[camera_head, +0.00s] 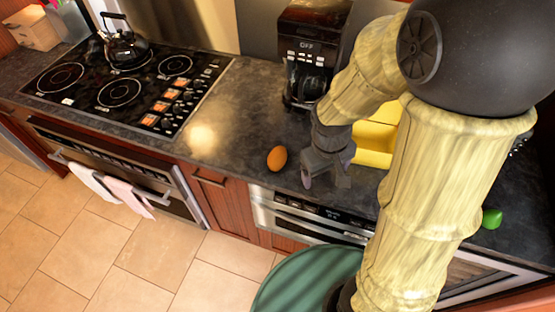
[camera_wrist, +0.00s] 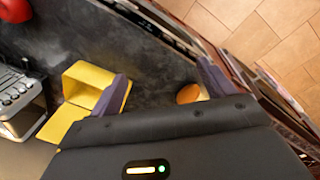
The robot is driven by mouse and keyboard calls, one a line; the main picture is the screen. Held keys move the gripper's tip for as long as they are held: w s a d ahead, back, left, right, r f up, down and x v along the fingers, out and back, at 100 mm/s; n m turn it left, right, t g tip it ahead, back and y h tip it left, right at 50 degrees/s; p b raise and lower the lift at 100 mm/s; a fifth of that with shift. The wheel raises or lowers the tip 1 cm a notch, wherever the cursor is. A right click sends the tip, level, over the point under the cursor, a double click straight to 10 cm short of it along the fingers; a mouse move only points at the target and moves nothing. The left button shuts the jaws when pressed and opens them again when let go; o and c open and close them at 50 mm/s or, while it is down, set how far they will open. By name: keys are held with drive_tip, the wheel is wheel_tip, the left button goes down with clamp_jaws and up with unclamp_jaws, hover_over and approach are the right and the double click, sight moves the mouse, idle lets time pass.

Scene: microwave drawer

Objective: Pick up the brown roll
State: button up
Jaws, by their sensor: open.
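The brown roll (camera_head: 277,158) is a small, smooth, orange-brown oval lying on the dark countertop near its front edge. My gripper (camera_head: 325,181) is open and empty over the counter, to the right of the roll and apart from it. In the wrist view the roll (camera_wrist: 188,94) shows between the two spread fingers, close to the right finger. Its lower part there is partly hidden by the gripper body. My gripper's fingers also show in the wrist view (camera_wrist: 164,84).
A black coffee maker (camera_head: 310,55) stands behind my gripper. A yellow object (camera_head: 374,143) is partly hidden by my arm. A stove (camera_head: 125,85) with a kettle (camera_head: 123,43) is at left. A green item (camera_head: 491,217) lies right. Counter left of the roll is clear.

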drive_tip(key=w+a+f+n+h+b, duration=0.35)
drive_tip(key=a+f+n+h, duration=0.25)
drive_tip(key=a+f+n, duration=0.5)
drive_tip(key=n+t+h+b, duration=0.1)
drive_tip(key=n+t+h, duration=0.1)
drive_tip(key=n+t, duration=0.85)
approach(270, 162)
drive_tip(key=shift+n+g, duration=0.55)
drive_tip(key=shift+g, duration=0.1)
drive_tip(key=v, duration=0.5)
drive_tip(key=shift+w+a+r, duration=0.25)
drive_tip(key=shift+w+r, duration=0.05)
drive_tip(key=shift+r, duration=0.1)
drive_tip(key=p+x, duration=0.3)
drive_tip(key=x, duration=0.8)
drive_tip(key=shift+w+d, duration=0.2)
drive_tip(key=shift+d, duration=0.1)
drive_tip(key=shift+w+d+f, duration=0.15)
drive_tip(key=shift+f, duration=0.05)
